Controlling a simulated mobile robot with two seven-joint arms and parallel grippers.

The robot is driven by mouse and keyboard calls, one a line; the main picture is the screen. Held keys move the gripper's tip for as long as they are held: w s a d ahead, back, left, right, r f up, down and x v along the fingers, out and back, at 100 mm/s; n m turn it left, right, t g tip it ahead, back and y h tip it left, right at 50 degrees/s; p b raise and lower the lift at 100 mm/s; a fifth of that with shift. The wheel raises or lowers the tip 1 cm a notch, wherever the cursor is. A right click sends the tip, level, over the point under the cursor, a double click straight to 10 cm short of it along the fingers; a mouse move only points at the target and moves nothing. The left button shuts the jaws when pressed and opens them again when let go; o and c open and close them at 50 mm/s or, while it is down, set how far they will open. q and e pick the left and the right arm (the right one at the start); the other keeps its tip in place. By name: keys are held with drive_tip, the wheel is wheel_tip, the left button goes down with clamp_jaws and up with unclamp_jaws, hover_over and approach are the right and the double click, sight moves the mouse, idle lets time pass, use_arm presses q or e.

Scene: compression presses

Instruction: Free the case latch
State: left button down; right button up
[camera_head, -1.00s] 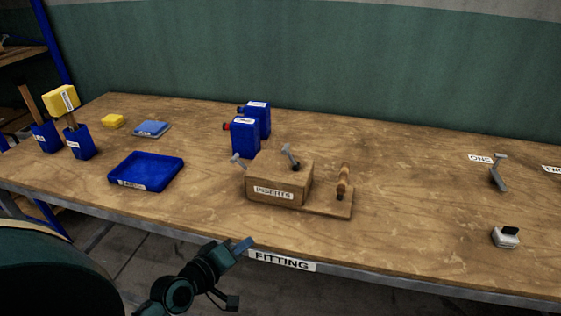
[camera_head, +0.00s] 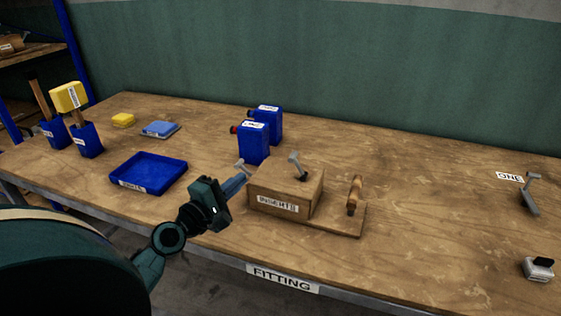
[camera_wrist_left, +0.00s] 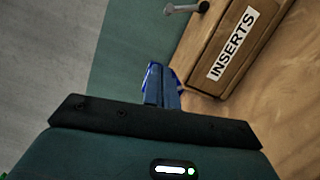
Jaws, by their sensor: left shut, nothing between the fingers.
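The wooden case labelled INSERTS (camera_head: 270,203) sits on the bench on a wooden base board. It also shows at the top right of the left wrist view (camera_wrist_left: 241,50). A grey lever-like latch (camera_head: 240,168) sticks out at the case's left side; it shows in the left wrist view (camera_wrist_left: 184,8) too. Another grey lever (camera_head: 297,165) stands on the case's top. My left gripper (camera_head: 236,184) is shut and empty, just left of the case and below the left latch. Its blue fingers (camera_wrist_left: 160,88) are together in the wrist view. I cannot tell whether they touch the latch. My right gripper is not in view.
A wooden handle (camera_head: 354,194) stands on the board right of the case. Two blue canisters (camera_head: 252,142) stand behind it. A blue tray (camera_head: 148,188) lies to the left. A grey lever (camera_head: 530,196) and a small device (camera_head: 538,268) are far right. The bench between is clear.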

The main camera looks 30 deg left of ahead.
sight(298, 166)
use_arm(q)
drive_tip(key=w, duration=0.3)
drive_tip(key=w+p, duration=0.1)
drive_tip(key=w, duration=0.2)
drive_tip(key=w+p, duration=0.1)
drive_tip(key=w, duration=0.2)
drive_tip(key=shift+w+d+r, duration=0.1)
drive_tip(key=shift+d+r, duration=0.1)
drive_tip(key=shift+r, duration=0.05)
drive_tip(key=d, duration=0.1)
drive_tip(key=w+d+p, duration=0.1)
drive_tip(key=d+p, duration=0.1)
drive_tip(key=shift+w+r, duration=0.2)
drive_tip(key=shift+r, duration=0.15)
drive_tip(key=shift+d+p, duration=0.3)
drive_tip(key=shift+d, duration=0.15)
drive_tip(key=shift+w, duration=0.1)
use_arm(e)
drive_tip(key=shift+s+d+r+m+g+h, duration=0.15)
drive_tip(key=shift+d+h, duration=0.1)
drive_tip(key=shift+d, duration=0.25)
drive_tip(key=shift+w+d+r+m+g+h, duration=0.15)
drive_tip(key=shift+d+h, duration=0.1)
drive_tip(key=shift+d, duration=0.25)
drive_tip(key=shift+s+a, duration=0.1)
